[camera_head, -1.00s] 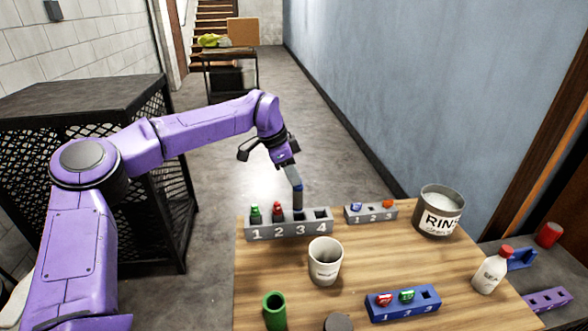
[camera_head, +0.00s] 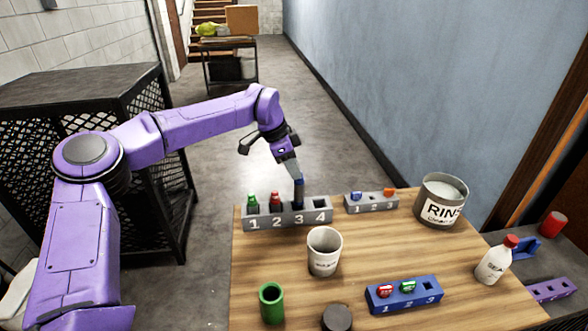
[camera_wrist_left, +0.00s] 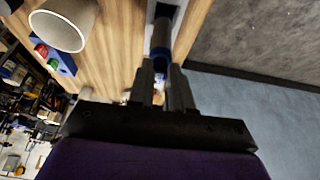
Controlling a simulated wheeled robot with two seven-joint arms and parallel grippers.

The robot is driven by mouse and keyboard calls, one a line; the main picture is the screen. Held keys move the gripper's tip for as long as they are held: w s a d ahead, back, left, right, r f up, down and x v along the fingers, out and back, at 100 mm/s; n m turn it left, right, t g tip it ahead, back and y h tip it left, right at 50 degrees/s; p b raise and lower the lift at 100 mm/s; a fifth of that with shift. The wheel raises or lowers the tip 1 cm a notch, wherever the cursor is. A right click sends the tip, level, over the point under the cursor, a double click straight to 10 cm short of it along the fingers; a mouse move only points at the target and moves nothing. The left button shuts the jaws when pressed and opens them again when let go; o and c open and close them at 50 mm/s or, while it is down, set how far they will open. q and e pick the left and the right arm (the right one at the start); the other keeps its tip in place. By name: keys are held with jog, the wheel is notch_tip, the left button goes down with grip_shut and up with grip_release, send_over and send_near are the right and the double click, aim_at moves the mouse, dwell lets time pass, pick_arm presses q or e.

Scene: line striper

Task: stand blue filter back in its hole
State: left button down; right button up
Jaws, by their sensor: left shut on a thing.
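The blue filter (camera_head: 298,195) is a dark cylinder with a blue band. It stands nearly upright at hole 3 of the grey numbered rack (camera_head: 318,219). My left gripper (camera_head: 297,181) comes down from above and is shut on its upper end. In the left wrist view the filter (camera_wrist_left: 160,38) points away from between the fingers (camera_wrist_left: 160,78), toward the rack's dark opening. How deep its lower end sits, I cannot tell. Hole 4 is empty. My right gripper is not in view.
A green filter (camera_head: 252,202) and a red filter (camera_head: 275,200) stand in holes 1 and 2. A beige cup (camera_head: 324,255) is close in front of the rack. A smaller grey rack (camera_head: 372,205) and a RINSE pot (camera_head: 440,205) stand to the right.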

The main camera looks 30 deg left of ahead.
pick_arm(q)
jog(key=shift+w, duration=0.1)
jog(key=shift+a+b, duration=0.1)
jog(key=shift+b, duration=0.4)
dwell(0.9)
jog(key=shift+f+b, duration=1)
dwell(1.2)
jog(key=shift+f+b, duration=2.1)
jog(key=shift+b, duration=0.05)
jog(key=c, duration=0.6)
grip_release()
jog(key=shift+c, duration=0.2)
jog(key=shift+r, duration=0.1)
jog(key=p+v, duration=0.3)
jog(key=v, duration=0.4)
jog(key=shift+p, duration=0.3)
